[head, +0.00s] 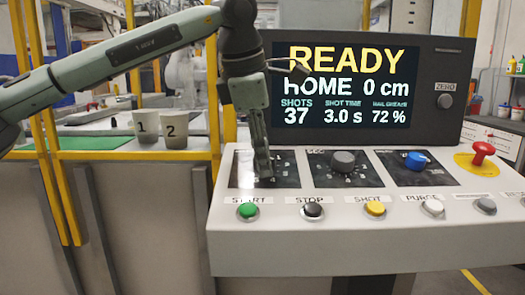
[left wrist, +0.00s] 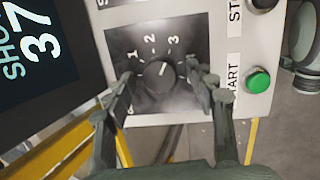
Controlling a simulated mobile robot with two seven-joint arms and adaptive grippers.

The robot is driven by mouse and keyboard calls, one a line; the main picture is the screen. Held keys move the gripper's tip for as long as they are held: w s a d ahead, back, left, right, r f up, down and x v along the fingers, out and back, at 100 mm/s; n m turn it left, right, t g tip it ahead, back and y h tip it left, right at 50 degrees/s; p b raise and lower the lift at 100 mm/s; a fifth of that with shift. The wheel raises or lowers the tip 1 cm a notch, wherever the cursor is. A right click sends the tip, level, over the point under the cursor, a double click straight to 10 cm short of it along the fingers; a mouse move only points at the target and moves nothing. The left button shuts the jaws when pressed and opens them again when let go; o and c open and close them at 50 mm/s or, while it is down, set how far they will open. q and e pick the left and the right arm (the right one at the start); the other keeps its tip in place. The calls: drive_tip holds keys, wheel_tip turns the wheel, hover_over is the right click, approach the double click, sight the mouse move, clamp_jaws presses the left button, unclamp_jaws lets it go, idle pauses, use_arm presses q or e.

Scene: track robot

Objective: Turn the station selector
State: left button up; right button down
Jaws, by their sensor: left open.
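The station selector is a dark round knob (left wrist: 160,75) on a black plate with white numbers, at the left of the sloped panel. In the left wrist view its white pointer mark leans toward about the 3, though the exact setting is hard to tell. My left gripper (head: 263,168) is over this plate in the head view and hides the knob there. In the left wrist view its two fingers (left wrist: 160,84) are open, one on each side of the knob, with gaps visible. I cannot tell how far above the plate the tips are. My right gripper is not in view.
Beside the selector are a grey knob (head: 343,161), a blue knob (head: 416,160) and a red mushroom button (head: 482,151). A row of buttons, with green START (head: 248,210), lines the front. A READY screen (head: 345,85) stands behind; cups (head: 174,130) stand left.

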use_arm(q)
drive_tip(key=v, duration=1.2)
